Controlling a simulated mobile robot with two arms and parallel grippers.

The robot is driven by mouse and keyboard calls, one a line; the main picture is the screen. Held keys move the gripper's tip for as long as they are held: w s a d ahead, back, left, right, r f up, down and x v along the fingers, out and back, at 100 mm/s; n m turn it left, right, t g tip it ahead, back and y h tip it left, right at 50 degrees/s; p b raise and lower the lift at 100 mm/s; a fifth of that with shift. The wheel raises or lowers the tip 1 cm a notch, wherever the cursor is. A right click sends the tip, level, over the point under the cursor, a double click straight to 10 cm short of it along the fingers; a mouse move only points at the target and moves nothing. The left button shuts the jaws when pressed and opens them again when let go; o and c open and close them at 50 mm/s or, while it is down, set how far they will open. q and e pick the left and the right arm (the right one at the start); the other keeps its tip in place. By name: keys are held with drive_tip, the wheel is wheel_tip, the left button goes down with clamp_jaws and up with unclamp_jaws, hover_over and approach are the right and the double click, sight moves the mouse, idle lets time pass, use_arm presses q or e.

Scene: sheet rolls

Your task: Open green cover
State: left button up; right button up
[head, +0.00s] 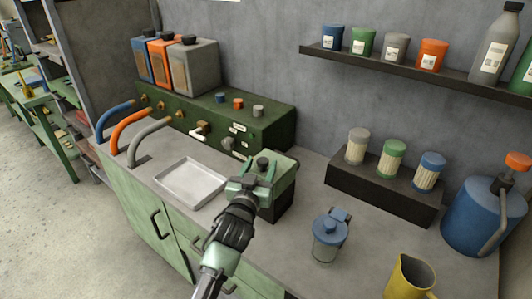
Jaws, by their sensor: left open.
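A box with a green cover (284,170) stands on the counter near the middle of the head view. A dark knob sits at its top and its dark lower body (283,206) shows below on the right. My left gripper (252,179) is open at the near left side of the box, overlapping the cover in this view. I cannot tell whether its fingers touch the cover. The gripper and wrist hide the near left part of the box. My right gripper is not in view.
A shallow metal tray (191,184) lies left of the box. A clear jar with a blue lid (329,237) and a yellow jug (409,278) stand to the right. Behind are a green panel unit (262,122) and a dark stand (381,190) with several jars.

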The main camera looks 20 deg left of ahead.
sight(264, 158)
use_arm(q)
drive_tip(key=w, duration=0.5)
drive_tip(key=shift+w+a, duration=0.1)
drive_tip(key=shift+w, duration=0.1)
clamp_jaws()
drive_tip(key=shift+f, duration=0.1)
idle(1.1)
